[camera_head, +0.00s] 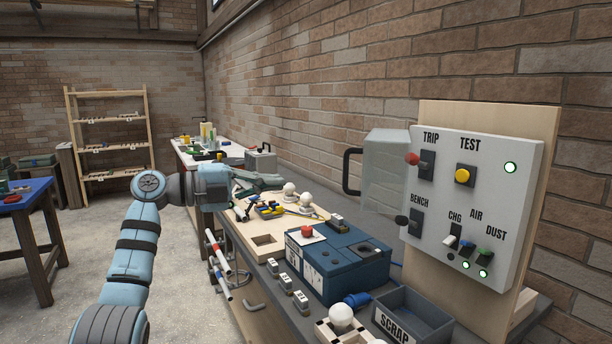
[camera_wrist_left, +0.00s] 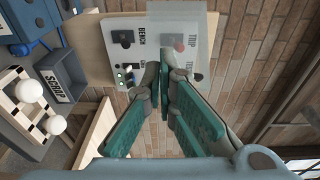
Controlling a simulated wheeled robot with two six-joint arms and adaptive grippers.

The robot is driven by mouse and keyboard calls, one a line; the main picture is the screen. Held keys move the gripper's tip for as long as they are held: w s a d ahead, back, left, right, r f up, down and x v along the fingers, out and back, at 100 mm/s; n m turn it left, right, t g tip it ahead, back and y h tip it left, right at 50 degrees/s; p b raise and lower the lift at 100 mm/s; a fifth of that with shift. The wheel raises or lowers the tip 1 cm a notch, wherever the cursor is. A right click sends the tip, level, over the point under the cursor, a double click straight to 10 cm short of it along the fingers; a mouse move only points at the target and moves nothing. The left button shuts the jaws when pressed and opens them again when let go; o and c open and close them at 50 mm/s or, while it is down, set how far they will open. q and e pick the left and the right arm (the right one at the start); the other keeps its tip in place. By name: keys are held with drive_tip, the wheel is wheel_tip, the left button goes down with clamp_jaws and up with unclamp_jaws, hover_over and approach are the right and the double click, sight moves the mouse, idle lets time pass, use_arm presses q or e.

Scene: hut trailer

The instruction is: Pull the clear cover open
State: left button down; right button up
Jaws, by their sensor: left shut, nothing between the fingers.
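The clear cover (camera_head: 385,170) is a see-through box shape at the left edge of the white switch panel (camera_head: 485,190). It stands out to the left of the panel, and the switches show uncovered in the head view. Its black handle (camera_head: 348,172) is on its left side. In the wrist view a pale see-through sheet (camera_wrist_left: 200,25) lies over the TRIP lettering. My left gripper (camera_head: 280,182) is shut and empty, left of the handle and apart from it. In the wrist view its fingers (camera_wrist_left: 164,62) meet in front of the panel. My right gripper is not in view.
Below stand a blue tester box (camera_head: 355,262) with a red button, a grey SCRAP bin (camera_head: 412,318) and a wooden tray (camera_head: 262,240) on the bench. White round knobs (camera_head: 290,190) stand near my left gripper. A brick wall (camera_head: 330,90) runs behind.

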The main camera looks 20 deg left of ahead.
use_arm(q)
drive_tip(key=s+d+m+b, duration=0.1)
drive_tip(key=s+d, duration=0.3)
drive_tip(key=d, duration=0.2)
drive_tip(key=p, duration=0.2)
approach(377, 165)
drive_tip(key=w+d+f, duration=0.2)
drive_tip(key=w+f, duration=0.2)
drive_tip(key=w, duration=0.1)
drive_tip(key=shift+a+r+h, duration=0.1)
drive_tip(key=shift+r+h, duration=0.1)
drive_tip(key=shift+h, duration=0.2)
